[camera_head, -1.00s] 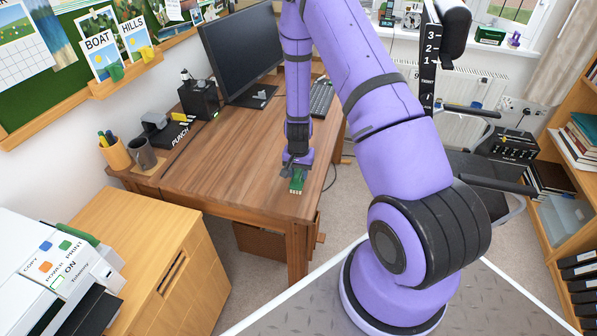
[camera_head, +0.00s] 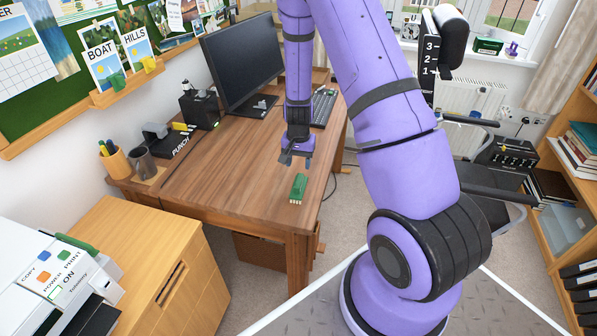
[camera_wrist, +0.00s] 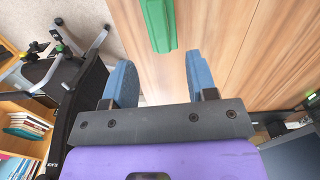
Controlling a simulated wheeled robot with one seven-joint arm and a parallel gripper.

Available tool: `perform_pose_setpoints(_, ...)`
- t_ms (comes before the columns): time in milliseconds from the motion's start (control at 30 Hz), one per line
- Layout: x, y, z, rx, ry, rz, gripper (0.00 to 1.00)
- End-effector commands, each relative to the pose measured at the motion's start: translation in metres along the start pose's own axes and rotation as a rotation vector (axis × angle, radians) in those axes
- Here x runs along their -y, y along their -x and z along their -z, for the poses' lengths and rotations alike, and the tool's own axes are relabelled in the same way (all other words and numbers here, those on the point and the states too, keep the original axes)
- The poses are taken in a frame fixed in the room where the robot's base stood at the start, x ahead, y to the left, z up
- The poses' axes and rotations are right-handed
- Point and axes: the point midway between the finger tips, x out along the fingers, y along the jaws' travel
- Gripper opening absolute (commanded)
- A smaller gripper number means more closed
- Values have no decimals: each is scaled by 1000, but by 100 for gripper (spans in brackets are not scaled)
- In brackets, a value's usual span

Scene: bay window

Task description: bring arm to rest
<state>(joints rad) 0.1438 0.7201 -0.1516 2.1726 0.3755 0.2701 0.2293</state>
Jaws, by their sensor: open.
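My purple arm reaches over the wooden desk (camera_head: 235,160). My gripper (camera_head: 296,160) is open and empty, above the desk near its right front part. A green block-like object (camera_head: 298,188) with pale marks at its near end lies on the desk just in front of the gripper, apart from it. In the wrist view, my gripper's two blue fingers (camera_wrist: 158,82) stand wide apart with nothing between them. The green object (camera_wrist: 158,22) shows beyond the fingertips, cut off by the top edge of the picture.
A wooden cabinet (camera_head: 140,260) and a white printer (camera_head: 45,265) are at front left. A treadmill (camera_head: 485,180) and bookshelf (camera_head: 575,165) are at right.

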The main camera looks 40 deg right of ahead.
Motion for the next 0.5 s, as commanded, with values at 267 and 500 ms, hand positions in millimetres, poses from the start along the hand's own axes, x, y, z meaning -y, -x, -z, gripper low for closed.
perform_pose_setpoints(267, 0, 18, 0, 0, 0, 0, 52)
perform_pose_setpoints(500, 2, 25, -1, -3, 7, 7, 52)
